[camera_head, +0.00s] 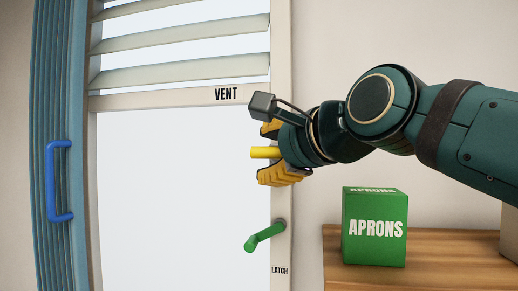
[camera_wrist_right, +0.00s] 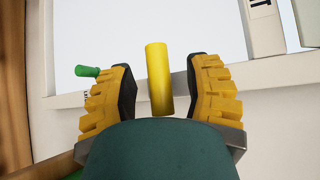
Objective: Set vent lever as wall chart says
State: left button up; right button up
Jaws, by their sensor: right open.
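The yellow vent lever (camera_head: 262,152) sticks out to the left on the right side of the window frame, below the VENT label (camera_head: 227,94), and looks about horizontal. My right gripper (camera_head: 272,154) is around it, with one yellow finger above and one below. In the right wrist view, the lever (camera_wrist_right: 159,79) stands between the two open fingers (camera_wrist_right: 162,90), with a visible gap on both sides. The lever's base is hidden by the gripper. No wall chart shows in these views. My left gripper is not in view.
A green latch lever (camera_head: 265,236) sits lower on the same frame, above the LATCH label. Slanted vent slats (camera_head: 185,74) are above. A blue handle (camera_head: 52,180) is on the blue folded panel at left. A green APRONS box (camera_head: 375,228) stands on a wooden surface (camera_head: 350,277).

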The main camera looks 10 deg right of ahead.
jog(key=shift+x, duration=0.9)
jog(key=shift+w, duration=0.15)
grip_shut()
